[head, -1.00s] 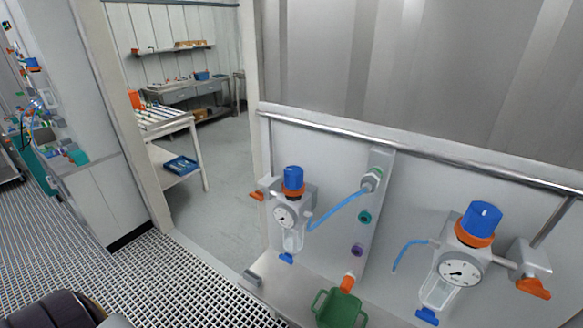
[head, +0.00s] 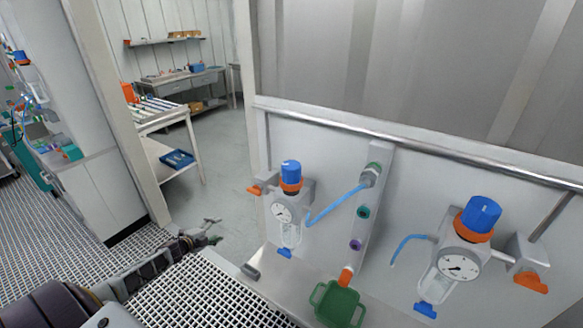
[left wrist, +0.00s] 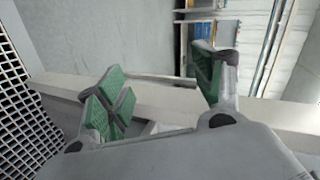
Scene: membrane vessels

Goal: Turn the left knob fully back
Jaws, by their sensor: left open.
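The left knob (head: 291,171) is a blue cap over an orange ring, on top of a grey regulator with a round gauge (head: 282,212) on the white panel. A second blue knob (head: 481,214) tops the regulator at the right. My left gripper (head: 214,228) is left of the left regulator and lower in the head view, apart from it. In the left wrist view its green-padded fingers (left wrist: 160,95) stand wide apart with nothing between them. The knob is not in the left wrist view. My right gripper is not in view.
A green container (head: 338,303) stands on the ledge below the manifold block. A blue hose (head: 338,205) joins the left regulator to the top port (head: 372,171). A steel rail (head: 420,149) runs along the panel's top. A doorway with open floor (head: 222,150) lies left.

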